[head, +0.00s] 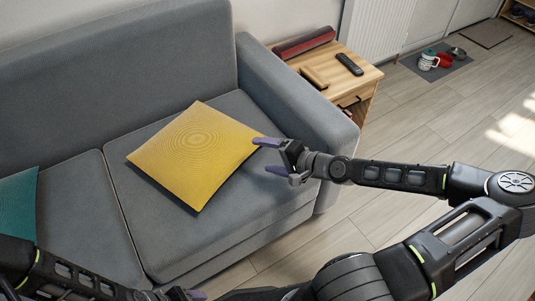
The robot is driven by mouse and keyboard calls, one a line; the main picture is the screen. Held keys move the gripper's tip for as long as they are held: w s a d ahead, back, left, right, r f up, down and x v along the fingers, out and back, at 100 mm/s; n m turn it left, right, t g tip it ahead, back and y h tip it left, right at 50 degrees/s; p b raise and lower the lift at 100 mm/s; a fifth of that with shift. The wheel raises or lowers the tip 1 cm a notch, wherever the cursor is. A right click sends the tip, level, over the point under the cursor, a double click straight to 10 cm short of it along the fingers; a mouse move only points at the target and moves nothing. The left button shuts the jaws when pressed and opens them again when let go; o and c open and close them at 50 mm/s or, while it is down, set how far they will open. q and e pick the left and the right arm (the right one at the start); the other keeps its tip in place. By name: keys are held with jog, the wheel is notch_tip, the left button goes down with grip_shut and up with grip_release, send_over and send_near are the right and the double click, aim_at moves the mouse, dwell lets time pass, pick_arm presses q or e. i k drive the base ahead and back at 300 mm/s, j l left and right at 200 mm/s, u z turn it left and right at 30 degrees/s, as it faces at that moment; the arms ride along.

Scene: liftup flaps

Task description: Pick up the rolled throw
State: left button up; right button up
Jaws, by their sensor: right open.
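I cannot make out a rolled throw in the head view. A yellow cushion (195,153) with a ring pattern lies tilted on the right seat of the grey sofa (110,60). My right gripper (271,157) reaches in from the right over that seat, by the cushion's right corner. Its two purple fingertips are apart with nothing between them. I cannot tell whether the upper fingertip touches the cushion. My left gripper (187,294) shows only partly at the bottom edge, so its jaws are unclear.
A teal cushion (18,203) is at the left edge. A wooden side table (362,83) beyond the sofa's armrest holds a long dark red object (303,43) and a black remote (349,64). A grey mat (437,70) with containers lies farther back. Floor at right is mostly clear.

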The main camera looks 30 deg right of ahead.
aim_at(290, 48)
jog(key=z, duration=1.25)
